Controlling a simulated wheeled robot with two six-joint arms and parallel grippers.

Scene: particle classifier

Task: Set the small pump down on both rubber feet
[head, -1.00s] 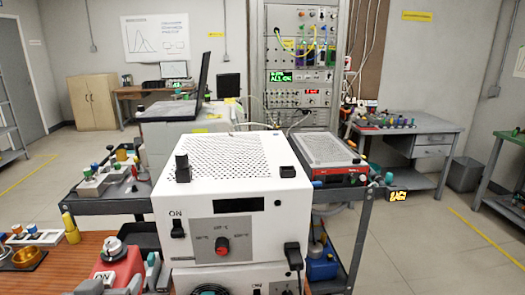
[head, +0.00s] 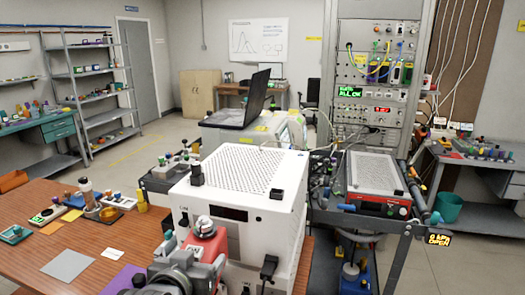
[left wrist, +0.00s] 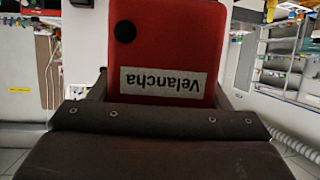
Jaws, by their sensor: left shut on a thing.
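The small pump is a red body (head: 209,245) with a silver-and-white round top, low in the middle of the head view, in front of the white box. My left gripper (head: 188,262) is shut on it from the near side. In the left wrist view the red pump (left wrist: 190,38) fills the space between the fingers of my left gripper (left wrist: 160,98). Its face has an upside-down "Velancha" label and one black round spot, perhaps a rubber foot. I cannot tell whether its underside touches anything. My right gripper is not in view.
The white perforated box (head: 232,215) stands close behind the pump. The wooden table (head: 35,245) at left holds a grey square pad (head: 68,265), a purple mat (head: 122,281), a small white card (head: 113,253) and several small items farther back. Its left front is mostly clear.

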